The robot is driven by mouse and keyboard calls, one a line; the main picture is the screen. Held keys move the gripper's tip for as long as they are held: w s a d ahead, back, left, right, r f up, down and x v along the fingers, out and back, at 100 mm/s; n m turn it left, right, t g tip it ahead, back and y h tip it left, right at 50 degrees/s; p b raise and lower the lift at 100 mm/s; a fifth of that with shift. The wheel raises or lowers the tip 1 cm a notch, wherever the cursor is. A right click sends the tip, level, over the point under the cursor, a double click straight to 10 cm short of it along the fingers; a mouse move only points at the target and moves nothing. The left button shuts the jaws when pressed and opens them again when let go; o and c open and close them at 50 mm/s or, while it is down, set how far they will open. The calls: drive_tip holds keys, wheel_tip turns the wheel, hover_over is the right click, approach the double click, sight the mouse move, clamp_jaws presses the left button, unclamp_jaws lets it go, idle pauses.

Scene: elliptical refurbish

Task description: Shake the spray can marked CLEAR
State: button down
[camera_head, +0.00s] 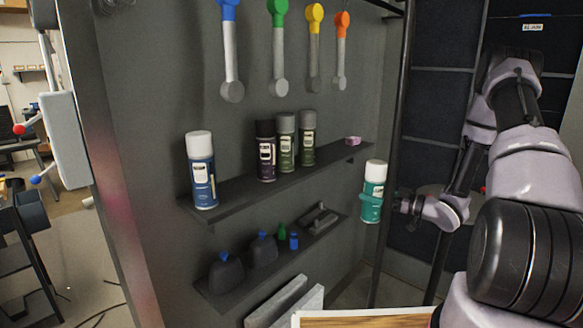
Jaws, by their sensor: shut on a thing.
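My gripper (393,205) is shut on a teal spray can with a white cap (373,178). The can is upright in the air, in front of the right end of the shelves and apart from them. Its label is too small to read, so I cannot tell whether it says CLEAR. The gripper comes from the right and holds the can around its lower body; the fingertips are partly hidden by the can. Other spray cans stand on the upper shelf: a blue can with a white cap (202,180), a dark purple can (266,160) and two olive green cans (287,150).
The upper shelf (240,187) also bears a small pink item (352,141) at its right end. The lower shelf (222,297) holds dark jugs (227,272) and small bottles. Coloured-handled tools (231,50) hang above. A wooden board (365,321) lies below the can.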

sight(385, 174)
drive_tip(key=shift+s+r, duration=0.2)
drive_tip(key=shift+r, duration=3.55)
drive_tip(key=f, duration=0.8)
drive_tip(key=shift+w, duration=0.2)
drive_tip(key=shift+s+r, duration=0.1)
drive_tip(key=shift+r, duration=0.15)
drive_tip(key=shift+f, duration=0.1)
